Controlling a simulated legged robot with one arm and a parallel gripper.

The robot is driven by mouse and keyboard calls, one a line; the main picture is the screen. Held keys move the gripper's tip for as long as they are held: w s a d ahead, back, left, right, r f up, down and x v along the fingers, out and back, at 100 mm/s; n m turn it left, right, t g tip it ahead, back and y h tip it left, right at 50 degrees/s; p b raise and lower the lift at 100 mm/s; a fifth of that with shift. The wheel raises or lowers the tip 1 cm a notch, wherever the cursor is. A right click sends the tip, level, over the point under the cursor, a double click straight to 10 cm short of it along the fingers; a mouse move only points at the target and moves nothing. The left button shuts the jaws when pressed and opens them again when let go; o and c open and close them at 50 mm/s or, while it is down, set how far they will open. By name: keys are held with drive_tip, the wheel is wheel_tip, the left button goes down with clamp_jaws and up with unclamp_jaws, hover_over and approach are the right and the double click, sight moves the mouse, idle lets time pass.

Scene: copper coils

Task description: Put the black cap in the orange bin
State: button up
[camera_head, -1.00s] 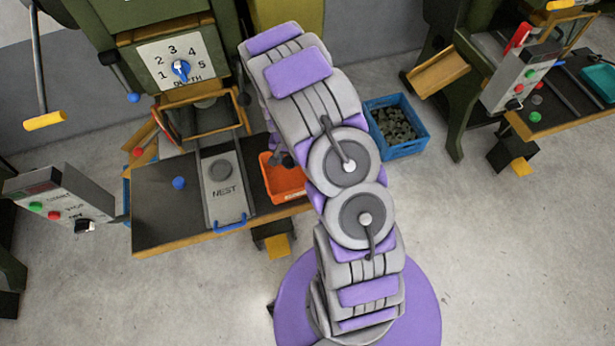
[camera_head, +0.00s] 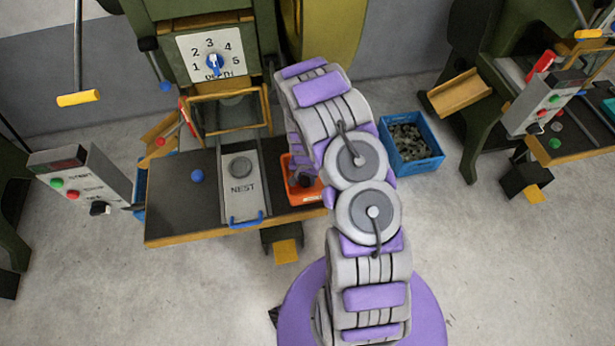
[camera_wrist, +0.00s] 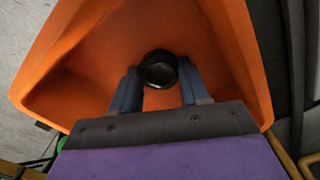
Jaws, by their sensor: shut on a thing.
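The orange bin (camera_head: 309,191) sits on the right end of the dark bench, partly hidden by my arm in the head view. In the wrist view the orange bin (camera_wrist: 75,60) fills most of the picture, its walls around my gripper (camera_wrist: 159,78). The gripper is shut on the black cap (camera_wrist: 160,70), which is between the two blue fingertips. The cap is over the bin's inside; how high above the floor I cannot tell. In the head view the cap and fingers are too small and hidden to make out.
The press with a depth dial (camera_head: 213,62) stands behind the bench. The nest slide (camera_head: 243,190) with a blue handle is left of the bin. A blue crate (camera_head: 423,163) of dark pieces is on the floor to the right. A control box (camera_head: 80,183) stands at left.

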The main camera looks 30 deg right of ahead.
drive_tip(key=shift+a, duration=0.2)
drive_tip(key=o, duration=1)
drive_tip(key=d, duration=0.3)
drive_tip(key=shift+d+f, duration=0.25)
drive_tip(key=shift+o, duration=0.2)
drive_tip(key=shift+a+r, duration=0.2)
drive_tip(key=shift+a, duration=1)
drive_tip(key=shift+a+r, duration=0.1)
drive_tip(key=shift+a, duration=0.2)
drive_tip(key=shift+r, duration=0.15)
wheel_tip(320, 180, up, 6)
drive_tip(key=d+p, duration=0.1)
drive_tip(key=d, duration=0.2)
wheel_tip(320, 180, up, 19)
drive_tip(key=n, duration=0.2)
hover_over(308, 181)
drive_tip(key=s+a, duration=0.3)
drive_tip(key=s, duration=0.1)
drive_tip(key=s+a+r+n, duration=0.2)
drive_tip(key=s+a+r, duration=0.5)
drive_tip(key=s+r, duration=0.25)
drive_tip(key=s+a+r+n+g, duration=0.1)
drive_tip(key=s+r+n, duration=0.1)
drive_tip(key=s, duration=0.7)
drive_tip(key=s+a+r+n, duration=0.1)
drive_tip(key=s+r+n, duration=0.1)
drive_tip(key=s+r, duration=0.3)
drive_tip(key=shift+s+a+r+n+g, duration=0.3)
drive_tip(key=shift+s+a+g, duration=0.1)
drive_tip(key=shift+s, duration=1.6)
